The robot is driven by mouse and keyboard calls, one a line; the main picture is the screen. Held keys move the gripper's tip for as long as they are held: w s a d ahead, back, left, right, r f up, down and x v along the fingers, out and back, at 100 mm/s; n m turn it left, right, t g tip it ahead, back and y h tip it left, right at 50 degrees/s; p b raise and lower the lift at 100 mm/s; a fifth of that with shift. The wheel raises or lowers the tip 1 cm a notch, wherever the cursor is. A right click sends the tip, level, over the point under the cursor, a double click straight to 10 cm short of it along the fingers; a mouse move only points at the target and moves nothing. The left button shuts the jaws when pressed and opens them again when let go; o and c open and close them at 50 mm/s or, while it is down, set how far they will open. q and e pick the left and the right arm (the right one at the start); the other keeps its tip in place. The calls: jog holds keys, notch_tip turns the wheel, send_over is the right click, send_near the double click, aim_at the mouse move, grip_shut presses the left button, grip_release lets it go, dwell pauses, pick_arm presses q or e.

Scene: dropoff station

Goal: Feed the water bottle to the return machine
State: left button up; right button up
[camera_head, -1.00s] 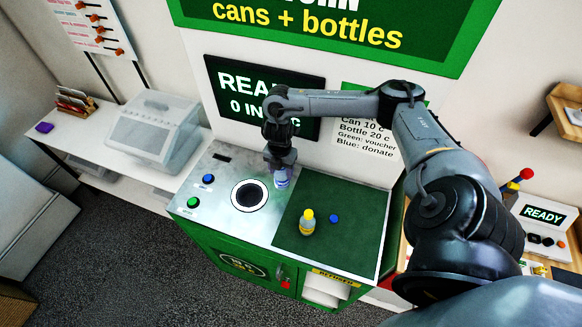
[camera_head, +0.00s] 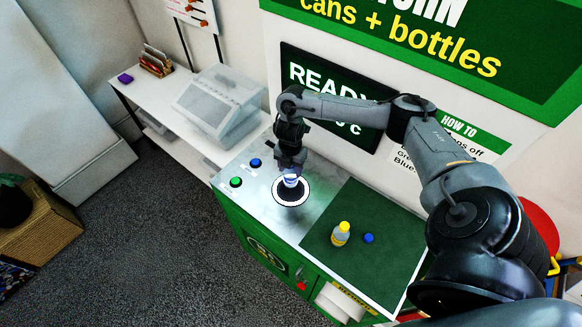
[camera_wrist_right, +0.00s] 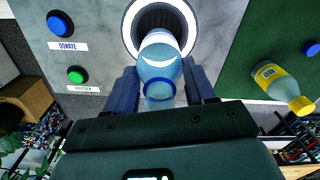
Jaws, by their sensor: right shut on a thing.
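The return machine (camera_head: 262,190) has a metal top with a round, white-ringed opening (camera_head: 290,203). My right gripper (camera_head: 290,171) is shut on the clear blue water bottle (camera_head: 291,181) just above that opening. I cannot tell whether the bottle's end is inside the opening. My left gripper is not in view.
A yellow bottle (camera_head: 341,233) and a blue cap (camera_head: 368,238) are on the green mat (camera_head: 395,255) right of the opening. Blue (camera_head: 255,162) and green (camera_head: 236,182) buttons are left of it. The READY screen (camera_head: 335,92) stands behind.

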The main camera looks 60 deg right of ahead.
jog(key=shift+f+b, duration=1.95)
jog(key=shift+f, duration=0.25)
jog(key=shift+r, duration=0.2)
jog(key=shift+f+p, duration=0.25)
jog(key=shift+p, duration=0.25)
jog(key=shift+f, duration=0.1)
jog(key=shift+f, duration=0.1)
jog(key=shift+f, duration=0.15)
dwell(0.3)
jog(key=shift+f, duration=0.2)
dwell(0.6)
